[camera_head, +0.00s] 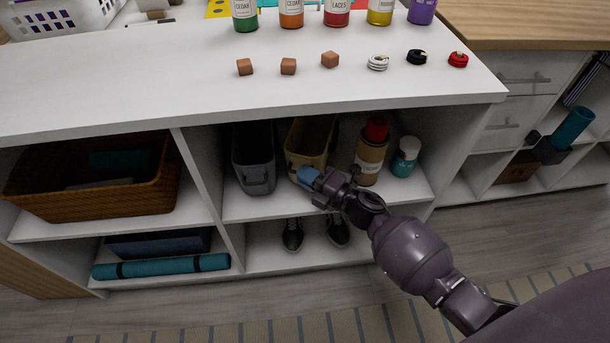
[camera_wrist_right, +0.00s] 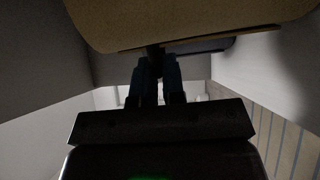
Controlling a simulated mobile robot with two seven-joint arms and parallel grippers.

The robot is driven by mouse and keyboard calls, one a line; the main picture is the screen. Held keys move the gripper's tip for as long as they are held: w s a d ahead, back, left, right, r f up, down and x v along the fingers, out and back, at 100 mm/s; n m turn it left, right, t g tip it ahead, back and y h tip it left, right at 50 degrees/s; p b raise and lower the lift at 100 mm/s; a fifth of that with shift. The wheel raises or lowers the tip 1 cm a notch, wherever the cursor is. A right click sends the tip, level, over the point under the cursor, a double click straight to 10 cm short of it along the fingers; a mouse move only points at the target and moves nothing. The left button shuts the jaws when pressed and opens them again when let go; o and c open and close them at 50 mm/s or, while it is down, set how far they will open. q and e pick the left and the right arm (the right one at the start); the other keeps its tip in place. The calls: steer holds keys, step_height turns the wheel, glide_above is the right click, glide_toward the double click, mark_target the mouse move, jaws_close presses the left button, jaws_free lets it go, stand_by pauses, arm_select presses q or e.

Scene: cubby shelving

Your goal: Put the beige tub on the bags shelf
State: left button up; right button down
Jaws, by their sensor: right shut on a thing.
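The beige tub (camera_head: 307,150) is in the upper middle cubby, between a grey tub and a red-capped brown bottle. It also shows large at the top of the right wrist view (camera_wrist_right: 180,22). My right gripper (camera_head: 308,176) is at the tub's front, its blue fingertips together. In the wrist view its fingers (camera_wrist_right: 157,66) are closed just under the tub's front edge, on a part too dark to make out. I cannot tell whether the tub rests on the shelf board. No shelf shows a readable bags label. My left gripper is out of view.
The grey tub (camera_head: 254,158) stands close on the left. The brown bottle (camera_head: 371,160) and a teal jar (camera_head: 405,157) stand on the right. Black shoes (camera_head: 337,231) are below. A wicker basket (camera_head: 95,185) fills the left cubby.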

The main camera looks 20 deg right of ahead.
steer(key=shift+f, duration=0.15)
steer(key=c, duration=1.4)
jaws_free()
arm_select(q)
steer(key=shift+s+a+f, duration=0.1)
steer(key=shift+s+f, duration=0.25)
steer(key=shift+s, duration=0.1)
arm_select(e)
steer(key=shift+o, duration=1)
arm_select(q)
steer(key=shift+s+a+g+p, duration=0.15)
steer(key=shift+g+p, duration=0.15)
steer(key=shift+p, duration=0.35)
arm_select(e)
steer(key=v, duration=1.2)
steer(key=shift+r, duration=0.2)
